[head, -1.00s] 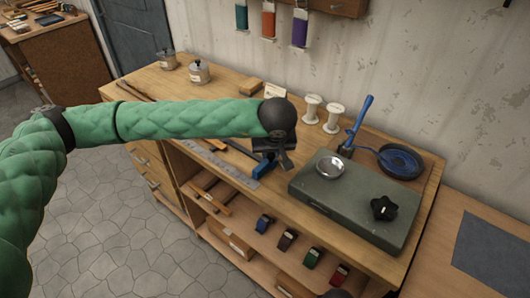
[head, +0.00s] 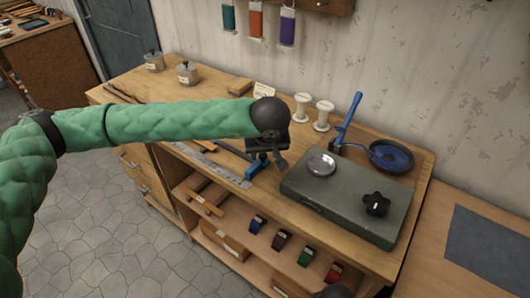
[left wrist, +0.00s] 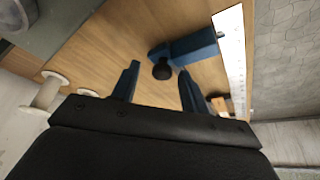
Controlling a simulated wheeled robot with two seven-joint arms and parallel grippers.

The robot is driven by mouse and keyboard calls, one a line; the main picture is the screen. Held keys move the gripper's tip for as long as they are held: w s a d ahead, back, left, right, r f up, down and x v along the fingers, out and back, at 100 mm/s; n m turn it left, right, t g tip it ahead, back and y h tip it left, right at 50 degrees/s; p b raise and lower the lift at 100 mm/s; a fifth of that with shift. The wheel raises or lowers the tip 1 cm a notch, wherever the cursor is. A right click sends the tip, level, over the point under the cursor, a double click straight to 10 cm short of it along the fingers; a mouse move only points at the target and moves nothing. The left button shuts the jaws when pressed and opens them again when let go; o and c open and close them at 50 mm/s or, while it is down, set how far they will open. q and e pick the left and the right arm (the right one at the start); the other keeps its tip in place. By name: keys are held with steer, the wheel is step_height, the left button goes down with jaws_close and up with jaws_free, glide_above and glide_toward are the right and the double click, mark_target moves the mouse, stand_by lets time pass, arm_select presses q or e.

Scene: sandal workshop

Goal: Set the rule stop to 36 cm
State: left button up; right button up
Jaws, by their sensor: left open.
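The steel rule (head: 212,161) lies along the front edge of the workbench; it also shows in the left wrist view (left wrist: 231,55). The blue rule stop (left wrist: 190,48), with a round black knob (left wrist: 162,71), sits at the rule; in the head view a blue part of it (head: 256,169) shows, partly hidden by my gripper. My left gripper (head: 272,163) is open above the bench beside the stop. In the left wrist view its two blue fingers (left wrist: 158,80) are apart, with the knob between and beyond their tips. The scale marks are too small to read.
A grey-green slab (head: 335,205) with a metal dish (head: 322,164) and a black star knob (head: 376,203) stands right of the gripper. White spools (head: 322,116) and a blue pan (head: 391,156) stand behind. Several coloured items lie on the shelf below.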

arm_select(q)
steer(key=shift+s+r, duration=0.1)
steer(key=shift+r, duration=0.15)
steer(key=b+v, duration=0.2)
steer(key=v, duration=0.5)
arm_select(e)
steer(key=shift+y, duration=0.3)
steer(key=shift+s+a+r, duration=0.1)
steer(key=shift+s+r, duration=0.1)
steer(key=shift+r, duration=0.7)
steer(key=shift+s+a+r, duration=0.15)
steer(key=shift+s+r, duration=0.05)
steer(key=shift+r, duration=0.75)
steer(key=shift+s+a+r, duration=0.1)
steer(key=shift+s+r, duration=0.1)
steer(key=shift+r, duration=0.7)
arm_select(q)
steer(key=shift+s, duration=0.1)
